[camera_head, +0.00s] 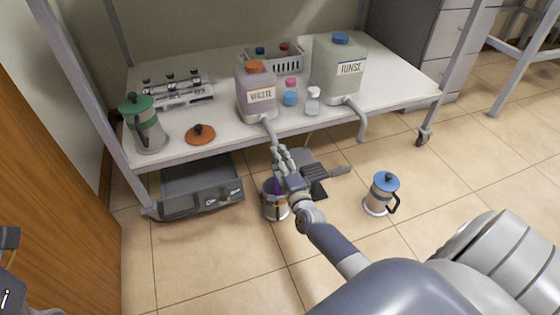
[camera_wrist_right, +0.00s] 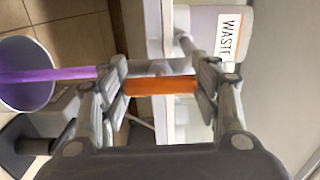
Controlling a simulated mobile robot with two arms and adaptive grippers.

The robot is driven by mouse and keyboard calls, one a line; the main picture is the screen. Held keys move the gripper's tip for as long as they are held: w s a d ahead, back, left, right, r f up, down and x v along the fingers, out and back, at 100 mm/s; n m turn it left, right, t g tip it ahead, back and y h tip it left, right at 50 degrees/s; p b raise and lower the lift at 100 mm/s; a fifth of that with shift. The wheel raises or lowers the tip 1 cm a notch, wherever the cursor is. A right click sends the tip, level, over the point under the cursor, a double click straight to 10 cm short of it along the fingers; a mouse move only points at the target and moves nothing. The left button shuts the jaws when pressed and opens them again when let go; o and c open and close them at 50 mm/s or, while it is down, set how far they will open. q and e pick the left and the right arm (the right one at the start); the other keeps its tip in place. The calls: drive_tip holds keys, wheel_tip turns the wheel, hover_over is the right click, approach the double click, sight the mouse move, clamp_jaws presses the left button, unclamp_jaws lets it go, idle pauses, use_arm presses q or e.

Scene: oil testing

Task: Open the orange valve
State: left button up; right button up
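The orange valve (camera_wrist_right: 160,86) shows in the right wrist view as a short orange bar between my right gripper's fingers (camera_wrist_right: 163,92). Both fingers appear to touch its ends, so the gripper looks shut on it. In the head view my right gripper (camera_head: 284,160) is at the lower end of the spout (camera_head: 268,130) of the WASTE jug (camera_head: 257,95) and hides the valve. A purple stream (camera_wrist_right: 60,74) runs into an open metal container (camera_head: 272,207) on the floor below.
A RINSE jug (camera_head: 338,72), small bottles (camera_head: 313,100), an orange lid (camera_head: 200,134) and a green-lidded pot (camera_head: 146,125) stand on the white table (camera_head: 225,120). A blue-lidded pot (camera_head: 382,194) stands on the floor to the right. A grey box (camera_head: 200,187) is under the table.

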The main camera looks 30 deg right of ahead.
drive_tip(key=o, duration=0.4)
drive_tip(key=shift+o, duration=0.2)
drive_tip(key=shift+s, duration=0.1)
drive_tip(key=v, duration=1.2)
